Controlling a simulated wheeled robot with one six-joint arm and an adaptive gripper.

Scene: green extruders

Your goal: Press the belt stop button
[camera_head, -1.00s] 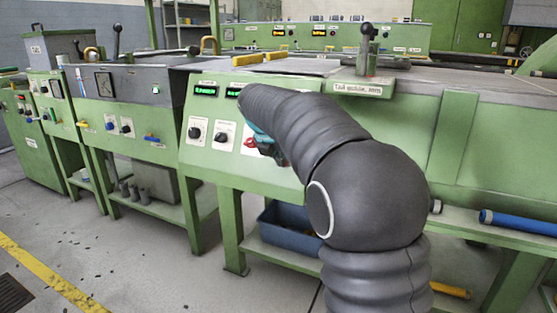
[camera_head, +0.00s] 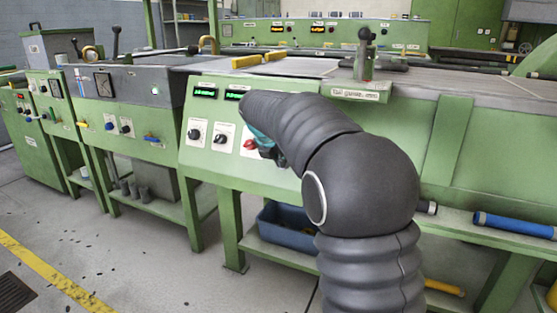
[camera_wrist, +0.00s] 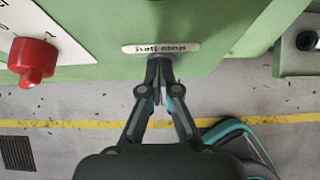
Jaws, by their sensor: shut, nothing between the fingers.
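The control panel (camera_head: 210,150) is the sloped green front of the near machine. In the wrist view a small white label (camera_wrist: 160,48), reading something like "Belt stop", is on the panel's lower part. My gripper (camera_wrist: 161,68) is shut and empty, with its fingertips just below that label, at or close to the panel. The stop button itself is not visible; the fingertips may cover it. In the head view my gripper (camera_head: 270,152) is mostly hidden behind my arm, by the panel's right part.
A red knob (camera_wrist: 32,60) on a white plate is left of the gripper; it also shows in the head view (camera_head: 250,145). Two black knobs (camera_head: 194,134) (camera_head: 219,139) and green displays (camera_head: 205,93) are further left. A blue bin (camera_head: 285,228) is on the shelf below.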

